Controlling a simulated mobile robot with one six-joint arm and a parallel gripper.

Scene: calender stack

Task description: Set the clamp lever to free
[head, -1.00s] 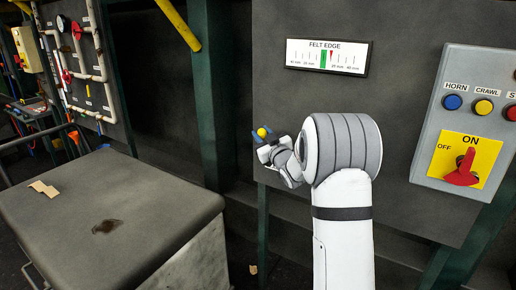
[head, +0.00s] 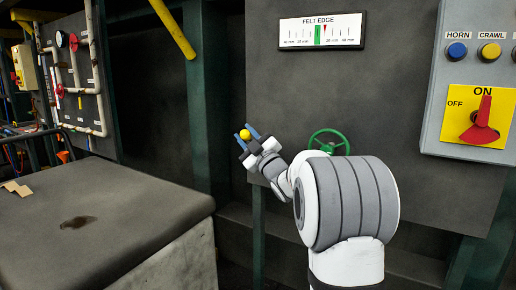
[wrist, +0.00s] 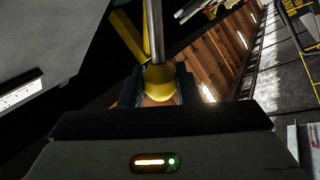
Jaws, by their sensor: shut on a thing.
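The lever's round yellow knob (head: 245,134) shows in the head view between the blue fingertips of my gripper (head: 244,135), at the left edge of the grey panel. In the wrist view the yellow knob (wrist: 159,80) sits between the dark fingers, and a metal rod (wrist: 154,30) runs from it to the top of the picture. My gripper is shut on this knob. The lever's pivot and any marking for free are not visible.
A grey panel (head: 400,120) carries a felt edge gauge (head: 321,31), and a green handwheel (head: 328,140) is partly behind my arm. A switch box (head: 436,110) with a red handle (head: 484,122) stands at right. A dark-topped block (head: 110,200) fills the lower left.

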